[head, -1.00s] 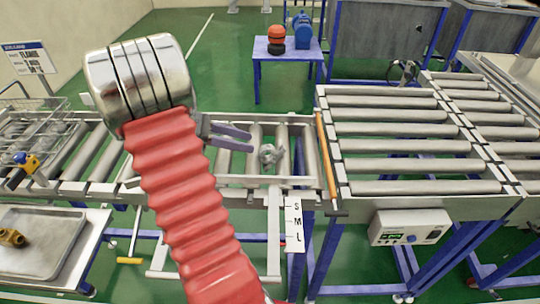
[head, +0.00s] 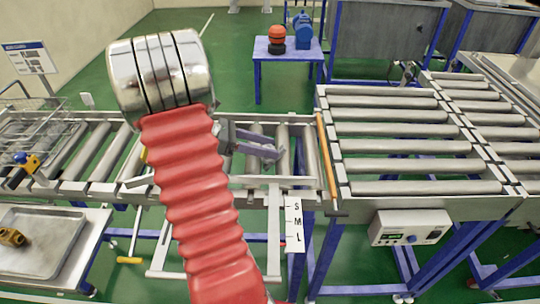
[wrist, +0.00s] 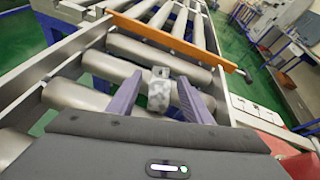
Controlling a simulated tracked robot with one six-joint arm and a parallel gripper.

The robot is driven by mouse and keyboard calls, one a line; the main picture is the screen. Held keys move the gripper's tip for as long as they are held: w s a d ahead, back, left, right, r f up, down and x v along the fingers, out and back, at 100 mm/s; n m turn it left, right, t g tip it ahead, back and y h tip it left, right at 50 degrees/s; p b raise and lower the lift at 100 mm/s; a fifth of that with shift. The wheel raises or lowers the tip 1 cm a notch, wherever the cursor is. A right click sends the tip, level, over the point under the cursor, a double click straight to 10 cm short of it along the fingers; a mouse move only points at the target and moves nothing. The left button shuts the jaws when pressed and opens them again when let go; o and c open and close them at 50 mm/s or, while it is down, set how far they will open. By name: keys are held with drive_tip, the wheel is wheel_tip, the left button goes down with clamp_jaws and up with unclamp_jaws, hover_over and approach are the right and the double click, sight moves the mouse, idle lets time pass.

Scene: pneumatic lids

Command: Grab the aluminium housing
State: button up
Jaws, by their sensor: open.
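The aluminium housing (wrist: 159,91) is a small, mottled silver-grey piece on the conveyor rollers. In the wrist view it lies between the two purple fingers of my gripper (wrist: 160,80), toward their tips. The fingers are open on either side of it, and a gap shows by the left finger. In the head view my gripper (head: 276,148) reaches right over the narrow roller section, and its fingers mostly hide the housing there. Whether the housing touches the right finger cannot be told.
An orange bar (head: 326,155) crosses the conveyor beyond the housing, before a wider roller bed (head: 400,130). A white plate marked S, M, L (head: 295,222) hangs at the front rail. A metal tray (head: 45,240) stands at the left front.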

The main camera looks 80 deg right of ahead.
drive_tip(key=shift+s+d+f, duration=0.2)
drive_tip(key=shift+s+f, duration=0.05)
drive_tip(key=shift+s, duration=0.4)
drive_tip(key=shift+c, duration=0.6)
clamp_jaws()
